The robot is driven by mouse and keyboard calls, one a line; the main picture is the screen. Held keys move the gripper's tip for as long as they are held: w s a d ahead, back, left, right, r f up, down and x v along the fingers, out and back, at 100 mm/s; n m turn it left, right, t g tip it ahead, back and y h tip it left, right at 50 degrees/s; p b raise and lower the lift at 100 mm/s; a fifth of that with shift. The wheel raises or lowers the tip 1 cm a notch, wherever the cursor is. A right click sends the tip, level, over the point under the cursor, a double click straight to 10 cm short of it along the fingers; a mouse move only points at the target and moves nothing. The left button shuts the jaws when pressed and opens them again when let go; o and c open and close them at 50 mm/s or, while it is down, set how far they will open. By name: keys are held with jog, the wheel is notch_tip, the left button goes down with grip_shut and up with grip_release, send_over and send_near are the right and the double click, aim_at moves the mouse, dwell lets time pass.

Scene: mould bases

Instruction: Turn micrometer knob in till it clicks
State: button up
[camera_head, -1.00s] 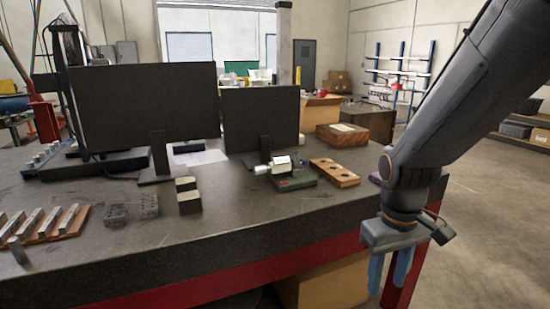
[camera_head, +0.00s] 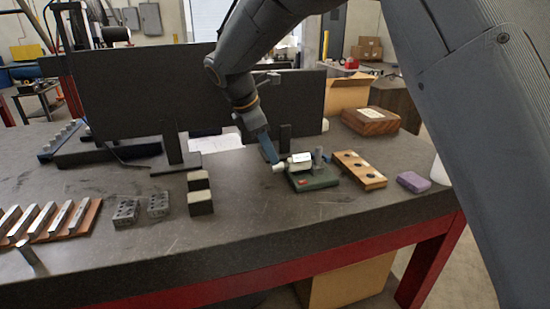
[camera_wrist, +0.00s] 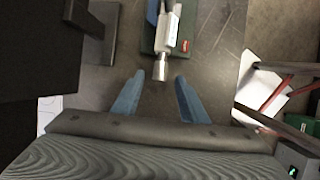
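The micrometer (camera_head: 301,160) sits on a green base (camera_head: 316,180) on the bench. Its silvery knob (camera_head: 279,168) points left in the head view. In the wrist view the knob (camera_wrist: 161,68) points toward my gripper and lies between the lines of the two blue fingers, near their tips. My gripper (camera_wrist: 158,77) is open, with a clear gap on both sides of the knob and nothing held. In the head view my gripper (camera_head: 275,160) reaches down just beside the knob. I cannot tell the exact height between fingertips and knob.
A wooden block with holes (camera_head: 359,170) and a purple block (camera_head: 413,182) lie right of the base. The bench front is clear.

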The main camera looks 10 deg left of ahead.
aim_at(277, 167)
jog(key=shift+p+x, duration=0.5)
jog(key=shift+x, duration=1.95)
jog(key=shift+d, duration=0.1)
grip_shut()
